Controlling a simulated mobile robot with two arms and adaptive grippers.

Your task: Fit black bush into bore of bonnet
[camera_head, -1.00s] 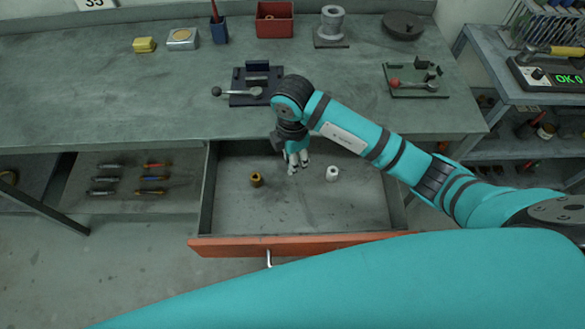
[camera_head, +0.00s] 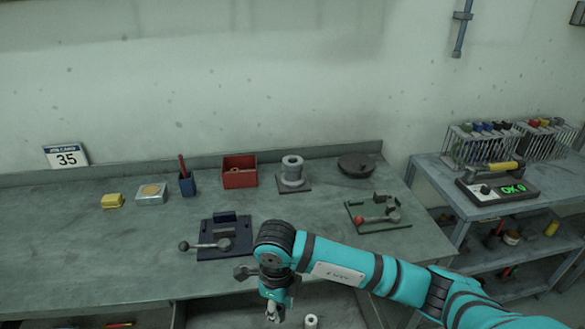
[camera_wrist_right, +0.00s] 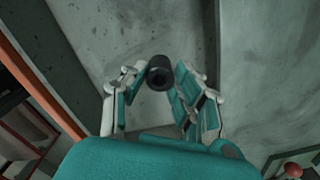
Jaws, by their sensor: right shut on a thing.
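My right gripper (camera_head: 275,308) hangs at the bottom of the head view, over the open drawer. In the right wrist view its fingers (camera_wrist_right: 158,85) are shut on the black bush (camera_wrist_right: 160,73), a short dark cylinder with its open end facing the camera. The bush is not distinguishable in the head view. A grey flanged cylinder with an open top bore, which looks like the bonnet (camera_head: 292,172), stands upright on a dark plate at the back of the bench, well away from the gripper. My left gripper is not in view.
A white bush (camera_head: 311,321) lies in the drawer. The bench holds a blue lever fixture (camera_head: 222,220), a green fixture with a red knob (camera_head: 378,212), a red bin (camera_head: 239,172), a blue pen cup (camera_head: 187,183) and a dark disc (camera_head: 357,165). The front left bench top is clear.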

